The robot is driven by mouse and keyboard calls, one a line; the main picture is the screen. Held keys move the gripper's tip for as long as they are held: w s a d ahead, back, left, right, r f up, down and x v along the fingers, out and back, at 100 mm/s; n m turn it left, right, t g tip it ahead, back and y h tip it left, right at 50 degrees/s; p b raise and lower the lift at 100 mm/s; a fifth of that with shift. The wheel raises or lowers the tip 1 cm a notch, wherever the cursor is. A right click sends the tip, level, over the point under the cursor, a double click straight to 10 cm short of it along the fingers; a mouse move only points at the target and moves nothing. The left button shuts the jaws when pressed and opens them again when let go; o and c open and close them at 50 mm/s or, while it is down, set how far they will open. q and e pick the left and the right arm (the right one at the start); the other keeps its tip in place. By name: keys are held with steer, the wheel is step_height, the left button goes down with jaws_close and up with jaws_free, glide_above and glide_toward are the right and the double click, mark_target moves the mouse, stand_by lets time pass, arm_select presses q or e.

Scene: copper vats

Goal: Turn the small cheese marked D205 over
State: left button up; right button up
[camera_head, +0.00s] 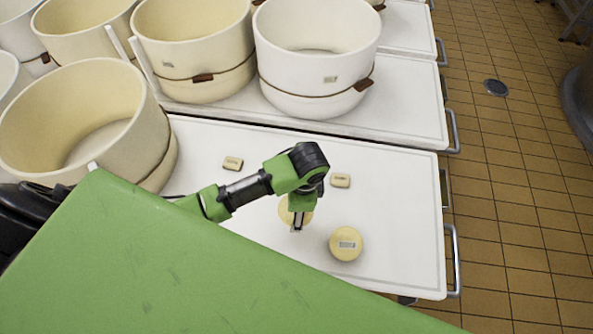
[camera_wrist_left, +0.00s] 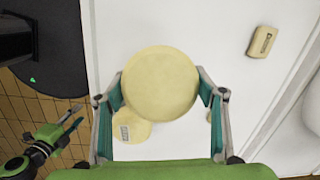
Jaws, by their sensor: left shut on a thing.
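My left gripper (camera_head: 297,224) is shut on a small round pale-yellow cheese (camera_head: 285,211). In the left wrist view this cheese (camera_wrist_left: 160,83) sits between the two fingers, looks closer to the camera than the worktop, and shows a plain face. I cannot read either cheese's mark. My right gripper (camera_wrist_left: 78,116) shows at the left of the left wrist view, open and empty.
Two small cream blocks with dark lettering (camera_head: 233,163) (camera_head: 340,180) lie on the white worktop (camera_head: 400,200). Several large cream vats (camera_head: 316,60) stand behind and to the left. The worktop is clear to the right, up to a metal rail (camera_head: 455,262).

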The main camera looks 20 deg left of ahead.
mark_target(287, 215)
arm_select(q)
steer(key=s+p, duration=0.1)
steer(key=p, duration=0.1)
steer(key=s+a+y+p, duration=0.1)
steer(key=p, duration=0.1)
steer(key=s+m+p, duration=0.1)
steer(key=p, duration=0.1)
steer(key=shift+a+g+y, duration=0.25)
steer(key=shift+g+y, duration=0.05)
steer(key=shift+g, duration=0.1)
steer(key=s+a+m+y+p, duration=0.2)
steer(key=a+p, duration=0.2)
steer(key=p, duration=0.1)
arm_select(e)
steer(key=s+d+r, duration=0.2)
steer(key=s+r, duration=0.4)
steer(key=s, duration=0.4)
arm_select(q)
steer(key=f+b, duration=0.3)
steer(key=b, duration=0.1)
steer(key=f+b, duration=0.3)
steer(key=b, duration=0.2)
steer(key=shift+w+a+f, duration=0.15)
steer(key=shift+w+f, duration=0.05)
steer(key=shift+f, duration=0.2)
arm_select(e)
step_height(287, 215, down, 8)
steer(key=shift+f+g, duration=0.2)
steer(key=shift+g, duration=0.2)
steer(key=shift+s, duration=0.1)
